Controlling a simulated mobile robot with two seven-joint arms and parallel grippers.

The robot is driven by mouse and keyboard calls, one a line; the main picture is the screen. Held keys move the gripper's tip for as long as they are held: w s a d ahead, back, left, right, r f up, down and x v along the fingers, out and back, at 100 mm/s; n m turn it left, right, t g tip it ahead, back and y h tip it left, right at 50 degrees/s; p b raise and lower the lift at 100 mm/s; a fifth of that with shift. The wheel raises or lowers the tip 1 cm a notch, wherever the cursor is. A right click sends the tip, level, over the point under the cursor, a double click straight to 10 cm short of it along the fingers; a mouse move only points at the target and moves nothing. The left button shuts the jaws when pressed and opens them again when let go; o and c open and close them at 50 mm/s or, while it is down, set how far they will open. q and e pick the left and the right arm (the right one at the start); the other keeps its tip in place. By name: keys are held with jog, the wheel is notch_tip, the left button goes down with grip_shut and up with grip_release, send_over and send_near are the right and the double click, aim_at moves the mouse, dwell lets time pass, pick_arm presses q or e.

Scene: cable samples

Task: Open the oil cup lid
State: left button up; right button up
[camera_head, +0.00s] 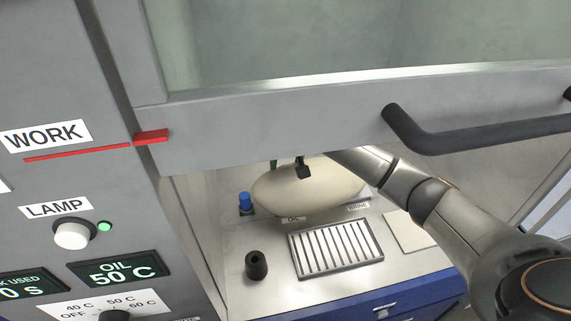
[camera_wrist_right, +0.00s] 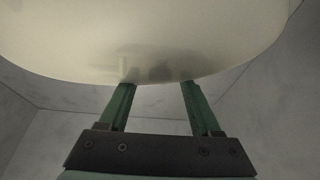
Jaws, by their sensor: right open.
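A pale cream, rounded oval body (camera_head: 305,195), which looks like the oil cup lid, sits inside the cabinet behind a small OIL label (camera_head: 293,219). The cup under it is hidden. In the right wrist view the same pale body (camera_wrist_right: 150,40) fills the top. My right gripper (camera_wrist_right: 158,90) is open, with its two green fingers apart and their tips overlapping the pale body's lower edge. I cannot tell whether they touch it. In the head view the right arm reaches in under the sash, and the gripper (camera_head: 289,166) is partly hidden there. My left gripper is not in view.
The raised sash (camera_head: 270,125) with its dark bar handle (camera_head: 480,134) hangs above my right arm. A slotted rack (camera_head: 335,248), a black cylinder (camera_head: 256,265), a blue-capped item (camera_head: 245,202) and a pale square plate (camera_head: 409,231) are on the cabinet floor. A control panel (camera_head: 60,170) stands left.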

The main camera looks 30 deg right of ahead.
jog(key=shift+w+f, duration=0.1)
jog(key=shift+f, duration=0.15)
grip_shut()
dwell(0.4)
jog(key=shift+r, duration=0.1)
dwell(0.8)
